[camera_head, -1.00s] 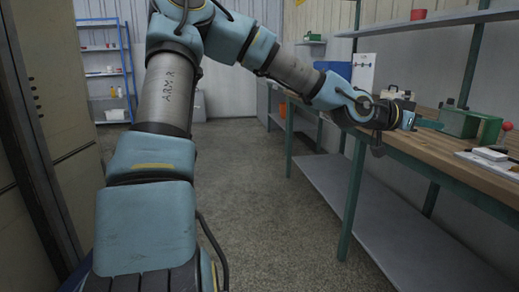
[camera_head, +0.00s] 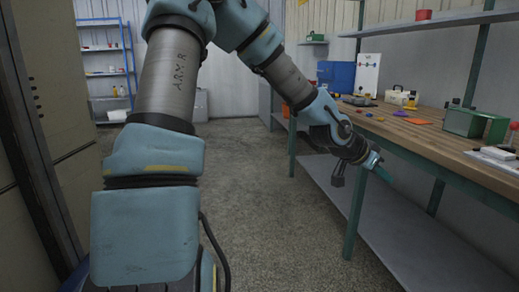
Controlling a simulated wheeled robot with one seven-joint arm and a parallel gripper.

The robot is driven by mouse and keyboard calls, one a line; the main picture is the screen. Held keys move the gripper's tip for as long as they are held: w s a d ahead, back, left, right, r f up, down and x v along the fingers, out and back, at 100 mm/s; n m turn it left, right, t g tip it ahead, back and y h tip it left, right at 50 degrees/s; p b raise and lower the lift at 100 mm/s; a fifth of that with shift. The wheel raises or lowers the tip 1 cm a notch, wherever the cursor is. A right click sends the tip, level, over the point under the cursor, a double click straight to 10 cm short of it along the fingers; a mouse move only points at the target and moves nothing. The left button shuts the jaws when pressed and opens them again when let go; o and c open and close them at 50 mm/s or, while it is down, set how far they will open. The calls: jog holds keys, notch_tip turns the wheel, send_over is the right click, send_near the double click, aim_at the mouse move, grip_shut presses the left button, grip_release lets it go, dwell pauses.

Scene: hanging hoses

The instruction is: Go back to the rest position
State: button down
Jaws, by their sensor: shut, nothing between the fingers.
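My gripper (camera_head: 382,174) is at the end of my arm, in front of the workbench's front edge and a little below its top. It points down and to the right, over the lower shelf as seen from here. It is shut, with nothing held. The arm rises from the lower left, bends at the top and comes down to the right. My wrist hides part of the bench's front edge and a leg.
The wooden workbench (camera_head: 415,135) runs along the right, with a green box (camera_head: 463,122), a cream case (camera_head: 397,97) and a blue box (camera_head: 336,76) on it. A blue shelf rack (camera_head: 105,60) stands at the back left. Tall cabinets line the left. The middle floor (camera_head: 262,200) is clear.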

jog(key=a+f+n+y, duration=0.3)
jog(key=a+f, duration=0.1)
jog(key=a, duration=0.7)
jog(key=a+f+n+y, duration=0.2)
jog(key=a+f+y, duration=0.15)
jog(key=a, duration=0.65)
jog(key=s+a+r+n+g+y, duration=0.15)
jog(key=s+a+n, duration=0.25)
jog(key=a, duration=0.5)
jog(key=s+a+r+n+y, duration=0.15)
jog(key=s+a+n, duration=0.25)
jog(key=a, duration=0.4)
notch_tip(320, 180, up, 20)
jog(key=p, duration=2)
jog(key=shift+a+f, duration=0.2)
jog(key=shift+f, duration=0.05)
